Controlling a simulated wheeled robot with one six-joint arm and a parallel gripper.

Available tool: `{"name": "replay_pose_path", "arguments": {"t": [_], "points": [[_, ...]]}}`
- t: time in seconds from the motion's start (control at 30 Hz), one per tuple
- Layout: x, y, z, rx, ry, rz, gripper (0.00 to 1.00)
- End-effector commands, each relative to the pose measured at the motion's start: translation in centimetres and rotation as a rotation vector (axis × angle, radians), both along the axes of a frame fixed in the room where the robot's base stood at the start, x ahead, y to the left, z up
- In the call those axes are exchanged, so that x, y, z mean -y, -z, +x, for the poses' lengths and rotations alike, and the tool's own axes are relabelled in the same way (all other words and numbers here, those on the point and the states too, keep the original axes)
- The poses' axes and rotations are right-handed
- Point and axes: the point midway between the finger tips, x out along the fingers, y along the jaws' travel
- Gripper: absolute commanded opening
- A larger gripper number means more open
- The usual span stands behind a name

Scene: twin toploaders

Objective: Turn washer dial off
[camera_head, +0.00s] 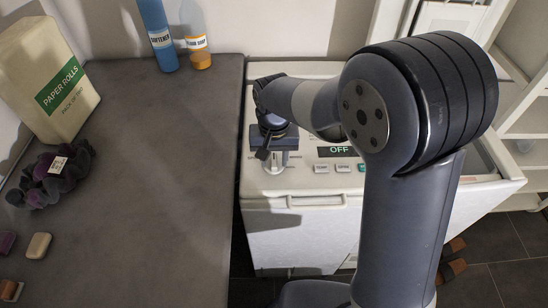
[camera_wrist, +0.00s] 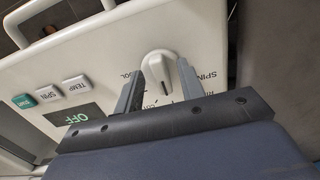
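The washer (camera_head: 300,222) is a white top-loader with its control panel facing up in the head view. Its display (camera_head: 338,151) reads OFF, and the display (camera_wrist: 76,117) also reads OFF in the wrist view. The white washer dial (camera_wrist: 160,66) is an elongated knob with a dark line, ringed by labels including COOL and SPIN. My gripper (camera_wrist: 163,82) is over the panel with its two fingers apart, one on each side of the dial. I cannot tell whether they touch it. In the head view my gripper (camera_head: 273,155) largely hides the dial.
TEMP, SPIN and green START buttons (camera_wrist: 49,93) lie beside the display. White shelving (camera_head: 520,130) stands right.

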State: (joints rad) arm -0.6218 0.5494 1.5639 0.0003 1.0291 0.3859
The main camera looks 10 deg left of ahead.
Motion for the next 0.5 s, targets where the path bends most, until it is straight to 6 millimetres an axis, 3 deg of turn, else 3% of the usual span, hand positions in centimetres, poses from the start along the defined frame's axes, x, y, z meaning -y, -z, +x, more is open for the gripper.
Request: {"name": "replay_pose_path", "arguments": {"t": [0.5], "points": [[0.0,-9.1,0.1,0.003,0.000,0.002,0.37]]}}
